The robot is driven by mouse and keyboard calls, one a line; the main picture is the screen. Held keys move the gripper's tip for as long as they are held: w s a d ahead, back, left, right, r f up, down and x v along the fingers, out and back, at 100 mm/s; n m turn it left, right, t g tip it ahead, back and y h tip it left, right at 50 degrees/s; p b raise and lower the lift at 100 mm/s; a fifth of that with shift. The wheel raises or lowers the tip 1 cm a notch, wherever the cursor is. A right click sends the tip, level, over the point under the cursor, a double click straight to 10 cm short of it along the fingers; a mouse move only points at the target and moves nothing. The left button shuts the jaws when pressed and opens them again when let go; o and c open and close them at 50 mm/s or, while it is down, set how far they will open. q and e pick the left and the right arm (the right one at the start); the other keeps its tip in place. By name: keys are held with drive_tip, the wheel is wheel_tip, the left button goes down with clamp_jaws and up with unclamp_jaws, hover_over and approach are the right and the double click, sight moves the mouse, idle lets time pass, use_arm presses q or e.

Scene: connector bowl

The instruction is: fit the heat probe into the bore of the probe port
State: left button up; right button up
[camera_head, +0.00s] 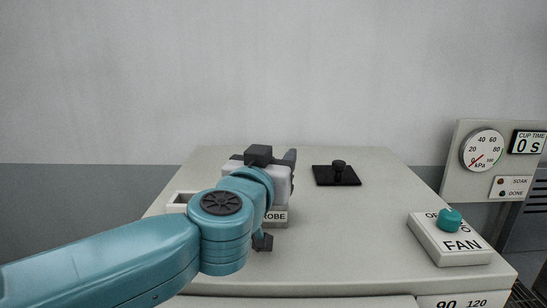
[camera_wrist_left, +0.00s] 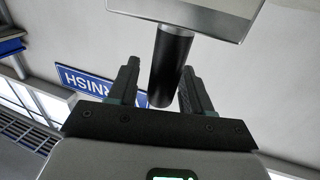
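A dark cylinder, which looks like the heat probe (camera_wrist_left: 172,60), shows in the left wrist view, where the picture is upside down. It stands on a flat grey block (camera_wrist_left: 210,15). My left gripper (camera_wrist_left: 160,64) has one finger on each side of the cylinder, with a visible gap on the left, so it looks open. In the head view my left gripper (camera_head: 280,200) is over a block (camera_head: 272,218) with a partly covered label ending in "ROBE"; the arm hides the cylinder. A black plate with a short dark knob-like piece (camera_head: 338,172) lies farther back; I see no bore. My right gripper is out of view.
The pale bench top (camera_head: 350,230) is clear in its middle. A box labelled FAN with a teal knob (camera_head: 450,220) stands at the right. A gauge panel (camera_head: 482,150) is beyond it.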

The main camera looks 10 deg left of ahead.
use_arm(q)
drive_tip(key=shift+s, duration=0.15)
drive_tip(key=s+a, duration=0.1)
drive_tip(key=s, duration=1.5)
drive_tip(key=shift+s, duration=0.1)
